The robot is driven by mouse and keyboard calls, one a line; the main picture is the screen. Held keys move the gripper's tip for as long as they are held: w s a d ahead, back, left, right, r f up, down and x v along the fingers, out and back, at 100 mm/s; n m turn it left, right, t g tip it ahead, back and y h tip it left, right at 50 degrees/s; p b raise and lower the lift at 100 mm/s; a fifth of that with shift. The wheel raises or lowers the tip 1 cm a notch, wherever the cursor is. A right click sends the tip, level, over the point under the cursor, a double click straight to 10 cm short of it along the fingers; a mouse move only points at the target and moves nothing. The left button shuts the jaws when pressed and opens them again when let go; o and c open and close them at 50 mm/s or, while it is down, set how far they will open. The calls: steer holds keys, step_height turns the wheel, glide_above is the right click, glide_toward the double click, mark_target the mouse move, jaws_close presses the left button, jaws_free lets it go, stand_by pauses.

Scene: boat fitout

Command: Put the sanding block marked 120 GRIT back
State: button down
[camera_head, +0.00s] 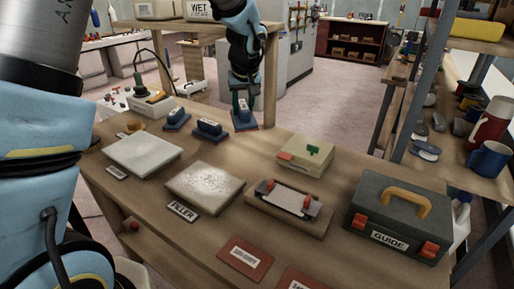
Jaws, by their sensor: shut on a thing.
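Three blue sanding blocks with pale labels stand near the back edge of the wooden bench: a left one (176,118), a middle one (208,129) and a right one (245,121). The labels are too small to read, so I cannot tell which is marked 120 GRIT. My gripper (242,104) points down at the right block and is shut on its top. I cannot tell whether this block rests on the bench or is slightly above it.
On the bench (205,235) are a pale slab (143,154), a speckled slab (205,186) by a FILLER label, a clamp board (290,204), a pale green box (306,155) and a GUIDE toolbox (398,216). A raised shelf's post stands just right of my gripper.

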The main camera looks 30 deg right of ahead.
mark_target(244, 123)
step_height(244, 123, down, 5)
steer(key=shift+d+f+p, duration=0.1)
steer(key=shift+f+p, duration=0.1)
steer(key=shift+p, duration=0.4)
steer(key=shift+f+p, duration=0.35)
steer(key=shift+f, duration=1.85)
steer(key=shift+f, duration=0.15)
steer(key=shift+c, duration=2.4)
jaws_free()
